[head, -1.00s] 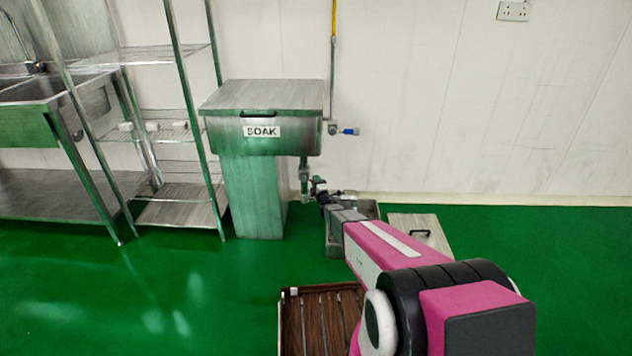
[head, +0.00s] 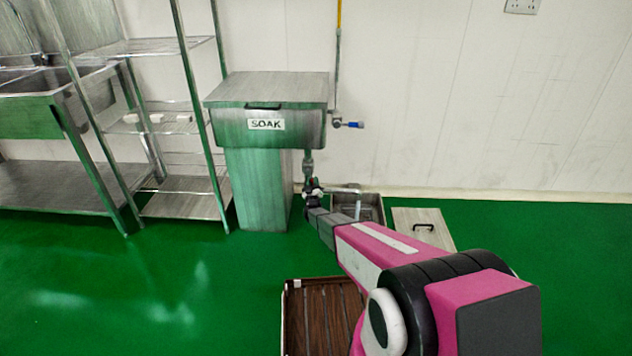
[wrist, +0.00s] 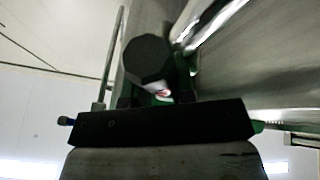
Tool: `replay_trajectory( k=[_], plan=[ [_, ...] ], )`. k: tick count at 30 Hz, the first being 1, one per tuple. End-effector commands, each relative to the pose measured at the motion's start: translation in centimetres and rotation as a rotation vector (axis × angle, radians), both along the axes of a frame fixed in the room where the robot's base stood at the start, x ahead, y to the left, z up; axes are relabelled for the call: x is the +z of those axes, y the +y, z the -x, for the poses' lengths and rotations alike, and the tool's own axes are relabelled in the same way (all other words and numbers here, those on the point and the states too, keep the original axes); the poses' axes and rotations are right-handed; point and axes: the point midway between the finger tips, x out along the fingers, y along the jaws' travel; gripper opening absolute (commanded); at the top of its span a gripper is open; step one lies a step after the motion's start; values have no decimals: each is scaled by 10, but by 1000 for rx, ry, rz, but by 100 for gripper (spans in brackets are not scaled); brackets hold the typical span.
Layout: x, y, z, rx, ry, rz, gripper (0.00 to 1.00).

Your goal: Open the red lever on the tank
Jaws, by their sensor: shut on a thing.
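The steel tank (head: 266,105) marked SOAK stands against the back wall. A drain pipe drops from its underside to a valve, where a small bit of the red lever (head: 308,181) shows. My gripper (head: 312,188) is at this valve, shut on the red lever. In the wrist view my gripper (wrist: 158,98) has a sliver of the red lever (wrist: 162,93) between its fingers, below a dark many-sided knob-like part (wrist: 148,60). Most of the lever is hidden.
A floor basin (head: 372,208) lies under the pipe outlet, with a pale vertical streak, perhaps water, above it. A cover plate (head: 424,228) with a handle lies to its right. A brown slatted tray (head: 322,310) is in front. A wire shelf (head: 185,200) stands left of the tank.

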Motion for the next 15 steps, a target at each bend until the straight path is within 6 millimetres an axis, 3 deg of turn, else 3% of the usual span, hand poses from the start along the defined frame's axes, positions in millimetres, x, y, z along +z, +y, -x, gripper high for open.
replay_trajectory(
  k=[1, 15],
  plan=[
    [-13, -4, -6, -9, 14, -62, 0],
    [-19, 19, -8, -7, -30, -389, 0]
  ],
)
